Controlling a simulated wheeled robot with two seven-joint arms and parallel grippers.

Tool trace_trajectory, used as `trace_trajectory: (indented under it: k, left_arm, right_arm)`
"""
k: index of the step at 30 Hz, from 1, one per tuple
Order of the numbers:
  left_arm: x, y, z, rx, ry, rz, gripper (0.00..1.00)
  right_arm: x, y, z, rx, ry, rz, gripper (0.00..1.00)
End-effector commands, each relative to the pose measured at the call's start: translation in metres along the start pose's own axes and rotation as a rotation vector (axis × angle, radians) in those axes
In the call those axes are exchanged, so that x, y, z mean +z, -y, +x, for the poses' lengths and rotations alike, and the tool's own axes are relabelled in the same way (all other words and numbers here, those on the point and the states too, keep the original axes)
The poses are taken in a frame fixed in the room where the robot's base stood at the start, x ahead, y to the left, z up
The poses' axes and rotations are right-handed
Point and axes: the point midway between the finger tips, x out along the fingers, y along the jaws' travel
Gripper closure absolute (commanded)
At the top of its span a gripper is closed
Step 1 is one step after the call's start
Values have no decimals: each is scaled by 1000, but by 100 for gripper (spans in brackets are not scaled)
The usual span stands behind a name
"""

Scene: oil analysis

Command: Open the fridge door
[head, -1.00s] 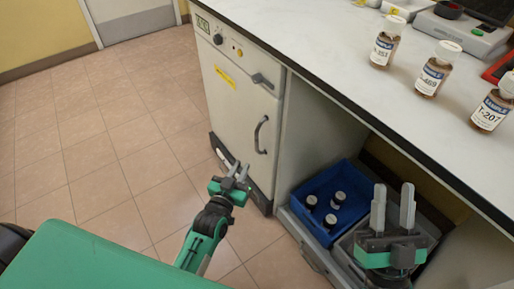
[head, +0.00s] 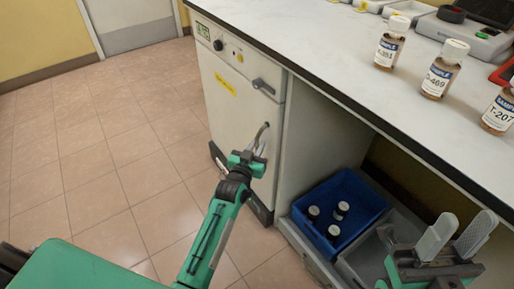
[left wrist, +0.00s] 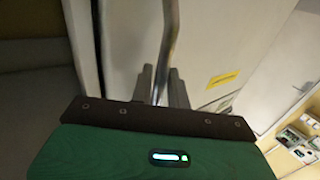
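The fridge (head: 235,110) is a light grey cabinet under the counter, with its door (head: 222,125) shut in its frame. The curved metal door handle (head: 264,133) is on the right side of the door. My left gripper (head: 250,157) is at the lower part of the handle. In the left wrist view, the handle (left wrist: 168,45) runs between the two fingers of my left gripper (left wrist: 161,88). I cannot tell whether they press on it. My right gripper (head: 453,240) is at the lower right, fingers apart and empty.
Labelled sample bottles (head: 440,72) stand on the white counter (head: 320,40) above. The tiled floor (head: 90,150) left of the fridge is clear.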

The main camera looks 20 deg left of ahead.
Motion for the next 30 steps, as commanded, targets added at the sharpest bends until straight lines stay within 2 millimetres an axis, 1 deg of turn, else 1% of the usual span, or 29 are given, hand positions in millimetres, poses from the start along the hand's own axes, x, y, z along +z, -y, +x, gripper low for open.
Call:
trace_trajectory:
  k: [3,10,11,13,14,23,30]
  left_arm:
    - [0,0,4,0,0,0,83]
    - [0,0,4,0,0,0,83]
    - [0,0,4,0,0,0,85]
    - [0,0,4,0,0,0,99]
    - [0,0,4,0,0,0,100]
    - [0,2,3,2,0,2,100]
    - [0,13,-9,26,2,5,100]
  right_arm:
    - [0,0,0,0,-3,0,64]
    - [0,0,1,0,-2,0,64]
    - [0,0,1,0,-2,1,64]
    - [0,0,0,0,-2,1,64]
    - [0,0,0,0,-2,1,64]
    - [0,0,1,0,-1,1,64]
    - [0,0,3,0,2,1,64]
